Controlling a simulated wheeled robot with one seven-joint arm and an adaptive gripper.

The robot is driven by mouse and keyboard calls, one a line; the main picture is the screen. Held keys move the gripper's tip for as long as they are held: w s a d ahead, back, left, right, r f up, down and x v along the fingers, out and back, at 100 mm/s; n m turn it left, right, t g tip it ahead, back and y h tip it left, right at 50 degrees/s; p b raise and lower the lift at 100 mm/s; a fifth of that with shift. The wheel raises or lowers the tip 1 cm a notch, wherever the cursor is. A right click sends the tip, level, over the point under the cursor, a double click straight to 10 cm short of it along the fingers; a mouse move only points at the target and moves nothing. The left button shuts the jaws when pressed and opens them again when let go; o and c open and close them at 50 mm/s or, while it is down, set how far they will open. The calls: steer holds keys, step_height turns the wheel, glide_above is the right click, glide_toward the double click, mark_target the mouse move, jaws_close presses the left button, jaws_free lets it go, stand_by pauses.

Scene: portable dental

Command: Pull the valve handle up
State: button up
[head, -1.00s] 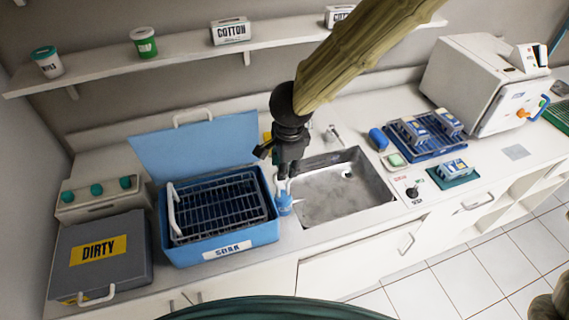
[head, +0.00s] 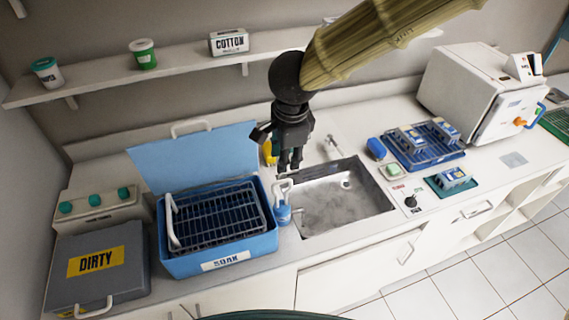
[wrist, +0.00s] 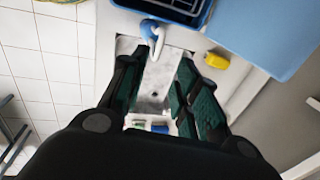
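A black knob or lever (head: 411,200) stands on a small marked white panel right of the sink (head: 345,205) in the head view. I cannot tell for sure whether it is the valve handle. A small metal tap fitting (head: 331,145) stands behind the sink. My gripper (head: 290,168) hangs above the sink's back left corner, apart from the black knob and the tap. It is open and empty; the wrist view shows its fingers (wrist: 157,64) spread apart with the sink (wrist: 156,88) beyond them.
A blue rack (head: 430,155) and a teal tray (head: 437,190) lie right of the sink.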

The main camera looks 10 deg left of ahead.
steer(key=shift+s+d+r, duration=0.1)
steer(key=shift+s+r, duration=0.05)
steer(key=shift+r, duration=0.6)
steer(key=shift+s+d+r, duration=0.1)
steer(key=shift+s+r, duration=0.05)
steer(key=shift+r, duration=0.6)
steer(key=shift+f, duration=0.1)
steer(key=c, duration=0.6)
steer(key=shift+s+f+m, duration=0.15)
steer(key=shift+m, duration=0.25)
jaws_close()
steer(key=s+d+f+m+b, duration=0.3)
steer(key=s+f+m+b, duration=0.1)
steer(key=m, duration=1.3)
step_height(320, 180, down, 3)
steer(key=shift+s+r+t+b, duration=0.2)
steer(key=shift+s+t+b, duration=0.15)
steer(key=shift+s, duration=0.5)
